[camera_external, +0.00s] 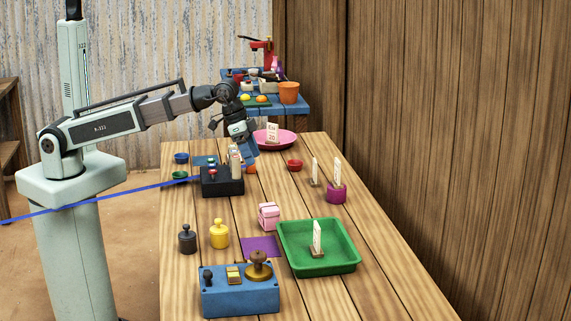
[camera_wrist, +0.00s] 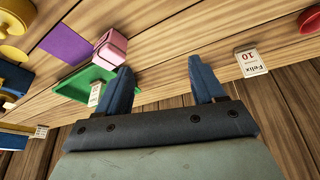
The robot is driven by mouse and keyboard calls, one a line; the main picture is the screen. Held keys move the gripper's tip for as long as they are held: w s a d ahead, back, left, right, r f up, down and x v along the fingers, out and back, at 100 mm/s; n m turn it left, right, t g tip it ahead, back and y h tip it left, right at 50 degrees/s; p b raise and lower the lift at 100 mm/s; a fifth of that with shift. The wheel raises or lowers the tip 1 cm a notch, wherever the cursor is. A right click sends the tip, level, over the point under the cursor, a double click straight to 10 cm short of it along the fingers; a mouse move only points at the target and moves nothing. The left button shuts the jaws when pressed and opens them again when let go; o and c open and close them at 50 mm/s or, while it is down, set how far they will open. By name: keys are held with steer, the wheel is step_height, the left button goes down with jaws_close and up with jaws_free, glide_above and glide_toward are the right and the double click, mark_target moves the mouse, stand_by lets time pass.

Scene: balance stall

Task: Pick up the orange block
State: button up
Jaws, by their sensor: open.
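A small orange object (camera_external: 251,168), likely the orange block, shows on the wooden table just right of the black box in the external view. It is partly hidden, so its full shape cannot be told. My gripper (camera_external: 249,155) is tilted downward just above it, with blue fingers. In the wrist view my gripper (camera_wrist: 163,70) has its two fingers spread wide with nothing between them but table. I cannot make out the orange block in the wrist view.
A pink block (camera_external: 269,216), green tray (camera_external: 350,258), purple square (camera_external: 262,246) and yellow weight (camera_external: 219,235) are nearer the front.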

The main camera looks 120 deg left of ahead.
steer(key=s+a+f+n+g, duration=0.15)
steer(key=s+a+n, duration=0.25)
steer(key=s+a, duration=1.6)
steer(key=shift+y, duration=0.3)
steer(key=x, duration=0.8)
steer(key=shift+d, duration=0.2)
steer(key=shift+x, duration=2.6)
steer(key=shift+a, duration=0.1)
steer(key=c, duration=1.2)
